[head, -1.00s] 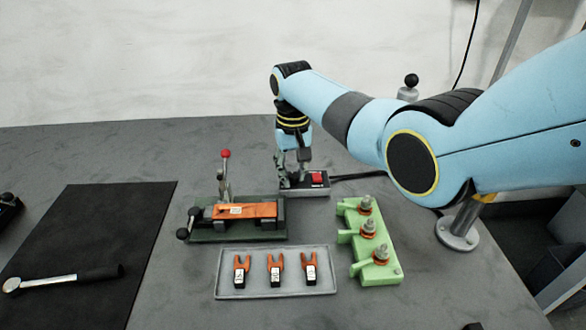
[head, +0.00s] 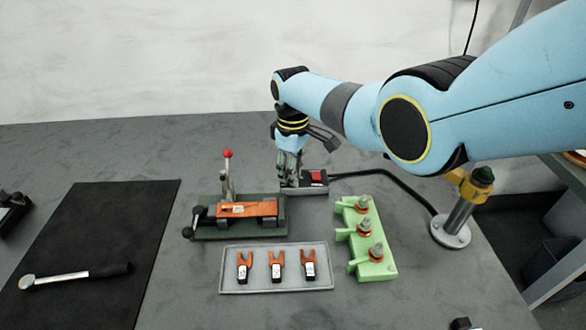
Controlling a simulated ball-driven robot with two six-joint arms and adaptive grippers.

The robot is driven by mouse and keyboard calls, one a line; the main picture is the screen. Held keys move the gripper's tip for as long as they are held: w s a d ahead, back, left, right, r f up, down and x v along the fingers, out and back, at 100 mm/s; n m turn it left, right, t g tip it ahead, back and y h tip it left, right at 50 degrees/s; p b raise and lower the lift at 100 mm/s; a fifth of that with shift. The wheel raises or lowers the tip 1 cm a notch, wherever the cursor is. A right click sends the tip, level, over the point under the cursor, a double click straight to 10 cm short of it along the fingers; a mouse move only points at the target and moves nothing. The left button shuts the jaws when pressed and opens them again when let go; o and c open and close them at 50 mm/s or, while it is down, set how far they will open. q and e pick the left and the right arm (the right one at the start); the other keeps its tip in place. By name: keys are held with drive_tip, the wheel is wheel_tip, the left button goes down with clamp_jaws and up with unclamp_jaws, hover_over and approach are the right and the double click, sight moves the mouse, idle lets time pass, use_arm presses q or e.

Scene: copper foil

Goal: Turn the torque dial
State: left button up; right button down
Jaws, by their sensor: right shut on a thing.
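My right gripper (head: 289,178) points down at the left part of this box. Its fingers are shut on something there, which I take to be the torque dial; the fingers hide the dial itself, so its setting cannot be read. My left gripper is not in view.
A dark green clamp fixture (head: 238,232) with an orange bar and a red-knobbed lever stands left of the box. In front lie a grey tray (head: 277,287) with three orange forked pieces and a green terminal block (head: 374,270). A wrench (head: 75,276) lies on a black mat (head: 100,220).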

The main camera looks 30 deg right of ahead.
drive_tip(key=shift+a+n, duration=0.1)
drive_tip(key=shift+n, duration=0.4)
drive_tip(key=c, duration=1.1)
unclamp_jaws()
drive_tip(key=shift+c, duration=0.2)
drive_tip(key=shift+r, duration=0.15)
wheel_tip(320, 180, up, 12)
drive_tip(key=shift+f, duration=0.2)
